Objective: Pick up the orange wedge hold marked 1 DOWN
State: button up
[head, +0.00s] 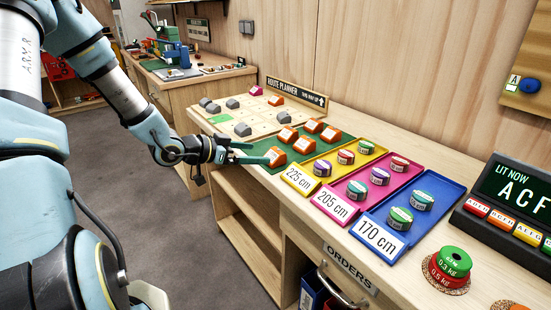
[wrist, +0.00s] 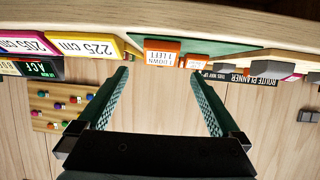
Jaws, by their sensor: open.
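My gripper (head: 262,153) is open and empty at the left front edge of the green mat (head: 256,150). An orange wedge hold (head: 275,157) sits on the mat just beyond the fingertips. In the wrist view, an orange hold (wrist: 161,52) with a white label lies ahead, centred between the spread fingers of my gripper (wrist: 160,74). Its upside-down label seems to show 1 DOWN and 1 LEFT. I cannot tell whether these words are on one hold or two. In the head view the orange labels are too small to read.
More orange holds (head: 304,145) stand close behind on the mat. The grid board (head: 215,118) with grey holds is to the left. A yellow tray (head: 318,186), magenta tray (head: 350,209) and blue tray (head: 412,234) with tape rolls are to the right.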

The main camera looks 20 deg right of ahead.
aim_at(274, 154)
jog(key=p+x, duration=0.2)
jog(key=x, duration=0.6)
jog(key=shift+w, duration=0.1)
jog(key=c, duration=1.4)
